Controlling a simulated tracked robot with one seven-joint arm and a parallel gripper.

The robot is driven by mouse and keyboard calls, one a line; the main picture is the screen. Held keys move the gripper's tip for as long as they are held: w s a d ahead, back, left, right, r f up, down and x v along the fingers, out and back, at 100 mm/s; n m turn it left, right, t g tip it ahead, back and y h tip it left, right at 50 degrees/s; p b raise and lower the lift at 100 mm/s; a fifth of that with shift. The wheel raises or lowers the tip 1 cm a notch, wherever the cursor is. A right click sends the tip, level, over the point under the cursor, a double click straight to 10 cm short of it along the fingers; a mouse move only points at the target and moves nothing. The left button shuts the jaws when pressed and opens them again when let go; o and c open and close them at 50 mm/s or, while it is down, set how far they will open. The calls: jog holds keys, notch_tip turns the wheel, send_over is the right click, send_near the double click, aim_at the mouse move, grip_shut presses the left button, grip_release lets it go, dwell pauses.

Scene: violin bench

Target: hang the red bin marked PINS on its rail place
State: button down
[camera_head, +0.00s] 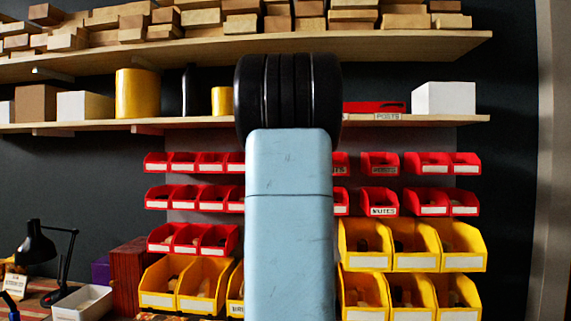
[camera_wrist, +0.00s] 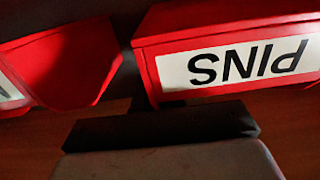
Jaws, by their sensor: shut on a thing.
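The red bin marked PINS (camera_wrist: 230,20) fills the upper right of the wrist view, its white label upside down there. My gripper (camera_wrist: 165,128) shows as a dark finger and a grey part at the bottom of that view. It is shut on the PINS bin, at the bin's lower edge in the picture; the exact grip is partly hidden. In the head view my blue arm link hides the gripper and the PINS bin. Rows of red bins (camera_head: 380,163) hang on the wall panel; the rail's middle is behind my arm.
Another red bin (camera_wrist: 70,62) is close on the left in the wrist view. Yellow bins (camera_head: 365,260) hang below the red rows. A shelf (camera_head: 450,121) with a white box (camera_head: 443,98) runs above. A black lamp (camera_head: 36,246) stands at lower left.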

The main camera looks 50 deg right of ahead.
jog(key=shift+f, duration=0.2)
jog(key=c, duration=1.2)
grip_release()
jog(key=shift+o, duration=0.2)
jog(key=v, duration=1.3)
jog(key=shift+s+a, duration=0.15)
jog(key=shift+a, duration=0.2)
jog(key=shift+a+f, duration=0.1)
